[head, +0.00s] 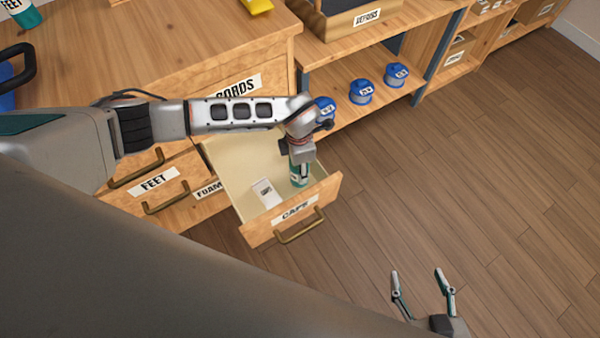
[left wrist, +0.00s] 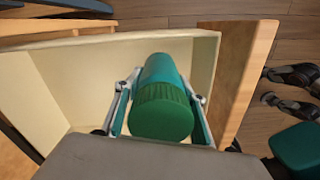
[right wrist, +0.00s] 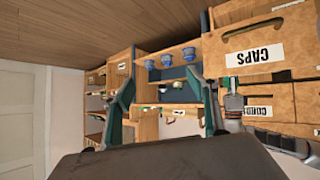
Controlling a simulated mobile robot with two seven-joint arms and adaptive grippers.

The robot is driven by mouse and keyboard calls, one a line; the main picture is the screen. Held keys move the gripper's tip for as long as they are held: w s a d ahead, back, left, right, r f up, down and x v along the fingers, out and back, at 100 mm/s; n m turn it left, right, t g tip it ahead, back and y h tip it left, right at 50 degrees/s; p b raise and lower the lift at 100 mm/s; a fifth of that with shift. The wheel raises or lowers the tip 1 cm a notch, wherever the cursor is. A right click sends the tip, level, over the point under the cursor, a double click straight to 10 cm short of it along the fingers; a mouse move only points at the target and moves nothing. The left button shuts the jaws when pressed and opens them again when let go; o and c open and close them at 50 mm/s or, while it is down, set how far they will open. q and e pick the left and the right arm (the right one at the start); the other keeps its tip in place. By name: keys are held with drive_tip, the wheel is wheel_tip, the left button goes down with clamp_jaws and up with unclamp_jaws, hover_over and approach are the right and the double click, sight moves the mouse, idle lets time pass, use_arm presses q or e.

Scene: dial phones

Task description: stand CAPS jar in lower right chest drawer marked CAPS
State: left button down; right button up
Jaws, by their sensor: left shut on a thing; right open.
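A green jar (head: 299,180) with a pale label band is held upright inside the open drawer marked CAPS (head: 262,232), near its front panel. The jar's own lettering is not readable. My left gripper (head: 300,160) is above the jar and shut on it. In the left wrist view the jar's ribbed green lid (left wrist: 162,112) sits between both fingers, within the drawer walls (left wrist: 120,45). Whether its base touches the drawer floor is hidden. My right gripper (head: 420,274) is open and empty over the wooden floor. The CAPS drawer front also shows in the right wrist view (right wrist: 290,35).
A small white box (head: 265,193) lies in the drawer, left of the jar. Shut drawers marked FEET (head: 153,182) and FOAM are beside it. Blue-lidded jars (head: 361,92) stand on the shelf behind. A FEET jar (head: 20,12) is on the chest top. The floor at right is clear.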

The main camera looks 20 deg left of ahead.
use_arm(q)
drive_tip(key=f, duration=0.2)
drive_tip(key=f+b, duration=0.1)
drive_tip(key=f, duration=0.1)
drive_tip(key=shift+s+f, duration=0.1)
drive_tip(key=shift+s, duration=0.2)
drive_tip(key=shift+w+f, duration=0.2)
drive_tip(key=shift+f, duration=0.05)
drive_tip(key=shift+r, duration=0.1)
drive_tip(key=shift+f, duration=0.2)
drive_tip(key=c, duration=1.3)
unclamp_jaws()
drive_tip(key=shift+o, duration=0.2)
use_arm(e)
drive_tip(key=shift+w+a+r+y, duration=0.15)
drive_tip(key=shift+w+a+r, duration=0.05)
drive_tip(key=shift+a, duration=0.25)
drive_tip(key=shift+w+a+r+y, duration=0.15)
drive_tip(key=shift+a+r, duration=0.05)
drive_tip(key=shift+a, duration=0.2)
use_arm(q)
drive_tip(key=shift+r, duration=0.1)
